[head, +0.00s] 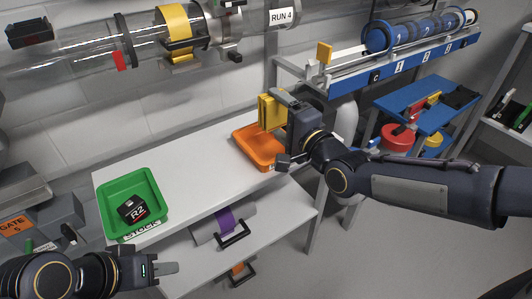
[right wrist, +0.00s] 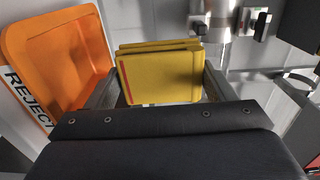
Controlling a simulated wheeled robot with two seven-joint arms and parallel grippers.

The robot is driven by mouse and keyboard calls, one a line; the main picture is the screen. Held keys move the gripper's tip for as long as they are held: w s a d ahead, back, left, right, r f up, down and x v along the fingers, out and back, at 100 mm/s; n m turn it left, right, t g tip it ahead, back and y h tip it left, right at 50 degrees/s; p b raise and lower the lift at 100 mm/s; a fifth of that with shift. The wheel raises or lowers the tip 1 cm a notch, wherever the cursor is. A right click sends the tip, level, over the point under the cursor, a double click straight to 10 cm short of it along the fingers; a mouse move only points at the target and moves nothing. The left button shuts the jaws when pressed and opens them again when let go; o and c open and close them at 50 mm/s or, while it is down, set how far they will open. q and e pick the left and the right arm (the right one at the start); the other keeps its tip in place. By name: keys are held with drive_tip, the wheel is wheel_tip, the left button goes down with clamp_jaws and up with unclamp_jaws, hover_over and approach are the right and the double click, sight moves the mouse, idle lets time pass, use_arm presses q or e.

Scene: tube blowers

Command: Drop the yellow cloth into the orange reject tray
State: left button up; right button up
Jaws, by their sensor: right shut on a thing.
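The folded yellow cloth (head: 268,113) is held in my right gripper (head: 287,103), above the orange reject tray (head: 252,155) in the head view. In the right wrist view the yellow cloth (right wrist: 160,78) sits between the two fingers, with a thin red stripe on its left edge. The orange tray (right wrist: 50,50) shows at the left there, with a REJECT label on its side. The arm and cloth hide part of the tray in the head view. My left gripper (head: 165,271) is low at the left front, in front of the bench; its finger gap is unclear.
A green tray (head: 107,205) holding a black R2 item (head: 132,212) stands on the left of the white bench (head: 190,165). The bench between the trays is clear. A blue-fronted rack (head: 355,78) stands behind right, and a clear tube (head: 90,45) runs above.

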wheel_tip(320, 180, down, 2)
drive_tip(key=shift+f+b, duration=0.1)
drive_tip(key=shift+b, duration=0.35)
drive_tip(key=o, duration=0.9)
drive_tip(key=shift+f, duration=0.15)
drive_tip(key=shift+s+d, duration=0.1)
drive_tip(key=p+v, duration=0.1)
drive_tip(key=v, duration=0.4)
drive_tip(key=p+v, duration=0.1)
drive_tip(key=v, duration=0.1)
drive_tip(key=shift+s+d+r+p, duration=0.15)
drive_tip(key=shift+s+r+p, duration=0.1)
drive_tip(key=shift+r+p, duration=0.1)
